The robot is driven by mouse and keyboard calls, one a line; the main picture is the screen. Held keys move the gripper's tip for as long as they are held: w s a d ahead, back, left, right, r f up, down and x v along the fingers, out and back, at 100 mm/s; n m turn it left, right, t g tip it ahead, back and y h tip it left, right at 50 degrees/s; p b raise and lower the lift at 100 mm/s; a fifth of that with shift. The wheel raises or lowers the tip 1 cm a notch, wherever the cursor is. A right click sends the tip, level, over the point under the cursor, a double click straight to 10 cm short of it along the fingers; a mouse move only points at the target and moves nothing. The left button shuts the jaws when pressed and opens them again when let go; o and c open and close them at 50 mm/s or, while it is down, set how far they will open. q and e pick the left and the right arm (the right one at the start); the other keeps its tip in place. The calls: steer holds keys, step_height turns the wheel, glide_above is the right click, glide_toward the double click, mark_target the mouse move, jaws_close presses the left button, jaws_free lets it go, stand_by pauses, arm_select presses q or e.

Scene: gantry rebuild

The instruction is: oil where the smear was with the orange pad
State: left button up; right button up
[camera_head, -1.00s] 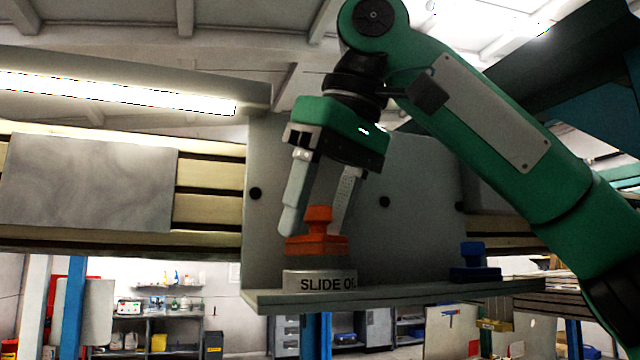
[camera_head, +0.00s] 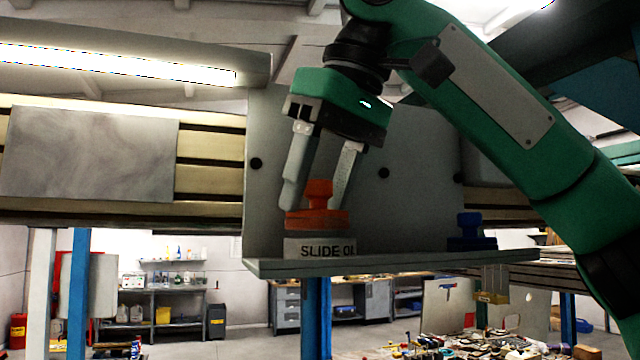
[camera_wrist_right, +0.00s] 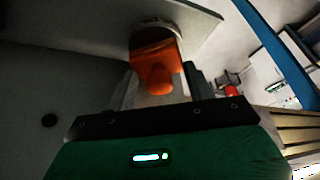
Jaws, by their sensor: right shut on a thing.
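My right gripper (camera_head: 318,190) points down and is shut on the orange pad (camera_head: 318,219), holding it by its knob. The pad's dark underside is at the top of the grey tray labelled "SLIDE OI…" (camera_head: 292,249); I cannot tell whether it touches the oil. In the right wrist view the orange pad (camera_wrist_right: 155,72) is between the fingers, with the tray's pale rim (camera_wrist_right: 158,22) beyond it. A grey panel with faint cloudy streaks (camera_head: 90,155) is on the rail at the left; no distinct smear shows on it. My left gripper is not in view.
The tray stands on a grey shelf (camera_head: 400,262) with an upright back plate (camera_head: 420,170). A blue pad (camera_head: 471,232) stands at the shelf's right end. The slotted cream rail (camera_head: 210,175) runs behind. Open space lies between the panel and the tray.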

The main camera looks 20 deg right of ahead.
mark_target(320, 180)
steer(key=shift+f, duration=0.4)
steer(key=shift+f, duration=0.2)
stand_by(1.7)
steer(key=shift+r, duration=3.65)
